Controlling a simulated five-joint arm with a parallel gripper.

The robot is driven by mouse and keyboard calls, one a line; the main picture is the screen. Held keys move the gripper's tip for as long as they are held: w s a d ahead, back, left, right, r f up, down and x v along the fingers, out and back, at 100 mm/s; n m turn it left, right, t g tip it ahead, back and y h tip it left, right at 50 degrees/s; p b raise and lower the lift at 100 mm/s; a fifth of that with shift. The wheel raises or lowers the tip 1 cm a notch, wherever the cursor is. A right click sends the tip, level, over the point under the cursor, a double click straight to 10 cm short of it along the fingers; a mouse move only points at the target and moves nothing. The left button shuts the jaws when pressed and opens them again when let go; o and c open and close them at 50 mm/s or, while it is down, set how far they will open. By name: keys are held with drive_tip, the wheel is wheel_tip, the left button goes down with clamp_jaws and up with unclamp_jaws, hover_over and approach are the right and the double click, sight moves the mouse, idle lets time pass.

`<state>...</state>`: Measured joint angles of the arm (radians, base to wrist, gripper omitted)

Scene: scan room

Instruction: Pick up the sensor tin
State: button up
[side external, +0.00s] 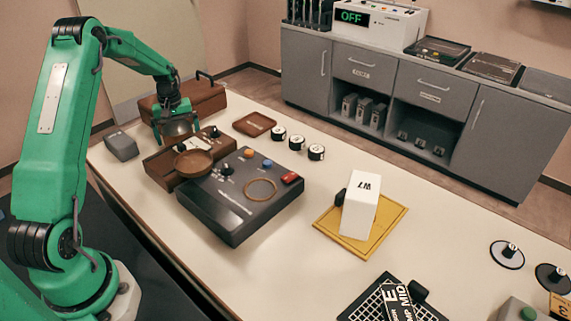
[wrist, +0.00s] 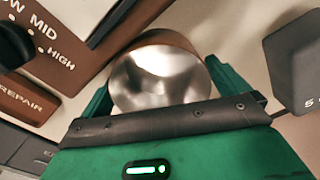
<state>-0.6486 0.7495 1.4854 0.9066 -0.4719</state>
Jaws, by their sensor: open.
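A round tin with a shiny silver top and a brown side, which looks like the sensor tin (wrist: 155,78), fills the middle of the wrist view. My gripper (wrist: 160,85) is open, with one green finger to the left of the tin and one to the right. I cannot tell whether either finger touches it. In the side view my gripper (side external: 178,125) points down above the far left part of the table, behind the brown console. The tin cannot be made out clearly there.
The brown console (side external: 157,171) and a dark control box (side external: 233,215) stand close in front of my gripper. A small grey box (side external: 122,147) is to the left and a brown case (side external: 205,96) behind. A white W7 block (side external: 359,207) sits on a yellow tray (side external: 391,217).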

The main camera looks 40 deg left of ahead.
idle(0.5)
drive_tip(key=c, duration=0.9)
drive_tip(key=shift+c, duration=0.2)
wheel_tip(320, 180, up, 10)
idle(0.5)
